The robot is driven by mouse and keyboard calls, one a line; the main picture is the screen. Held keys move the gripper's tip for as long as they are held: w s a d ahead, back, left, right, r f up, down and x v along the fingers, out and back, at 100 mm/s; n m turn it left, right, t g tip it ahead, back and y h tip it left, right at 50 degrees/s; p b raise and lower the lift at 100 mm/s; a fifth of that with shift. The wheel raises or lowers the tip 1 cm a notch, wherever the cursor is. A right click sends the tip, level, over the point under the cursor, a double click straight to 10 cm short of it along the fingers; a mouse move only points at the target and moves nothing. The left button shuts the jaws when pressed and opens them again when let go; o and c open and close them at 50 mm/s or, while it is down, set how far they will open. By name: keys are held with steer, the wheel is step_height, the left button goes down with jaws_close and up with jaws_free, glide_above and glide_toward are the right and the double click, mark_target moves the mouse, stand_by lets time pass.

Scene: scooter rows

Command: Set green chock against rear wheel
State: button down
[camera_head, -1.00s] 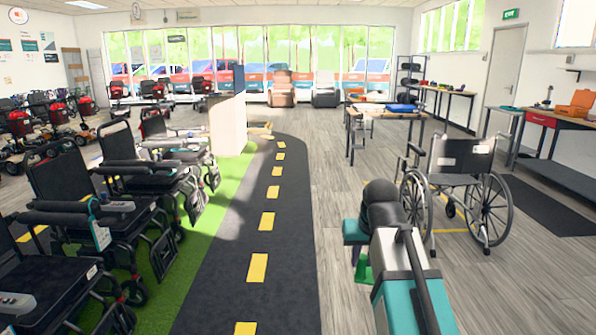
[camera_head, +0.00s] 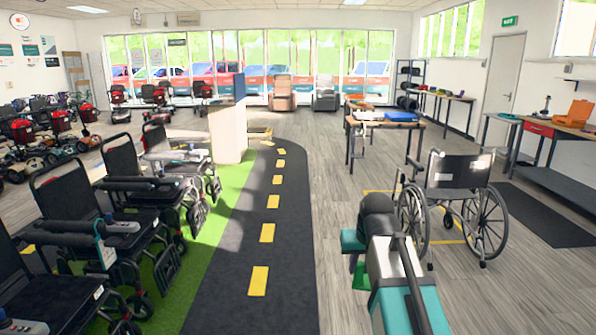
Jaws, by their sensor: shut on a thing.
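My gripper (camera_head: 353,256) is at the end of my teal and grey arm in the lower right middle of the view. It is shut on the green chock (camera_head: 360,276), which shows partly below the teal jaw part; my arm hides the rest. The wheelchair (camera_head: 459,171) stands on the floor to the right of my gripper, its dark backrest facing me. Its large right rear wheel (camera_head: 503,229) shows clearly, and its left large wheel (camera_head: 427,226) stands beside my arm in the picture. The chock appears apart from both wheels.
Yellow floor lines (camera_head: 447,241) run around and under the wheelchair. A table (camera_head: 398,121) stands behind it; a workbench (camera_head: 541,128) is at the right. A dark mat (camera_head: 545,216) lies right of the wheelchair. A dark path (camera_head: 270,205) and a row of wheelchairs (camera_head: 140,200) are at left.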

steer(key=shift+w+r+p, duration=0.1)
steer(key=shift+r+p, duration=0.25)
steer(key=shift+r, duration=0.1)
steer(key=shift+s, duration=1.85)
